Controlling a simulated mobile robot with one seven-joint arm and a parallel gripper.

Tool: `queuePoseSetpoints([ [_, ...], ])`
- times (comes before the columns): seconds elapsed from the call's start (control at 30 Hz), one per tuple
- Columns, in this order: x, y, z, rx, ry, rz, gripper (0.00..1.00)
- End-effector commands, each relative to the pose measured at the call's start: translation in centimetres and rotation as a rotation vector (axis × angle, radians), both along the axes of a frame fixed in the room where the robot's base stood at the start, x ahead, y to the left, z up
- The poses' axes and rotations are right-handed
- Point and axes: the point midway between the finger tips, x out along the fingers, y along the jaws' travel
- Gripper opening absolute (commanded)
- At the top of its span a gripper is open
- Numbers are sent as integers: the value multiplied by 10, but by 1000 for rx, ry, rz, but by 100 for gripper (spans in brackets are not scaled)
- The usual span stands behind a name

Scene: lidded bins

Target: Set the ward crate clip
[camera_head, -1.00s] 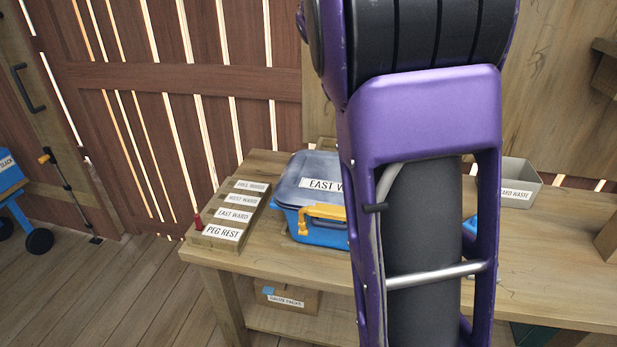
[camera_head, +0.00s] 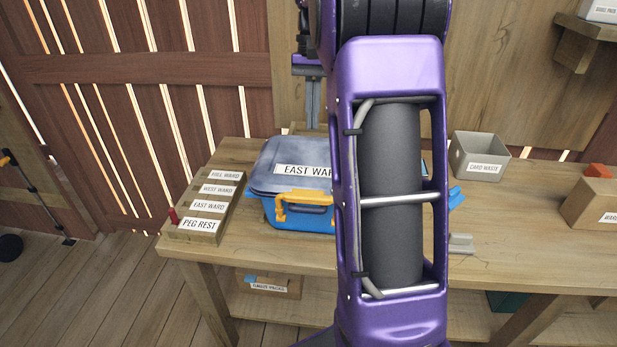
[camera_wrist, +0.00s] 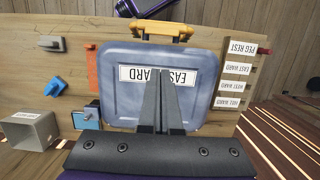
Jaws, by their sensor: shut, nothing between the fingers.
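The crate (camera_head: 290,213) is blue with a grey-blue lid (camera_head: 285,152) labelled EAST WARD, resting on the bench. The lid lies on it; my arm hides its right part in the head view. A yellow clip (camera_head: 305,196) sits on its front side, and shows at the top of the wrist view (camera_wrist: 160,30). I cannot tell whether the clip is fastened. My gripper (camera_head: 313,126) is shut and empty, pointing down, apart from the clip. In the wrist view, its fingers (camera_wrist: 152,84) overlap the lid and hide part of the label.
Left of the crate, a wooden block (camera_head: 207,208) carries ward and PEG REST labels, with a red peg (camera_head: 173,215) at its left side. A CARD WASTE bin (camera_head: 478,157) and a cardboard box (camera_head: 590,204) stand to the right. Small blue and grey items lie between crate and bin.

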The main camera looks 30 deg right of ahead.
Motion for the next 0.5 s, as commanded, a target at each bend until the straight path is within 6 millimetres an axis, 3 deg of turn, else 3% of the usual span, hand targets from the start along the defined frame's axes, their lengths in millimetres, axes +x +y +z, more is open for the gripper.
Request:
queuePoseSetpoints([
  [0.27, -4, 2, -20, -1, 2, 1, 0],
  [0.5, -12, 8, -70, 0, 3, 1, 0],
])
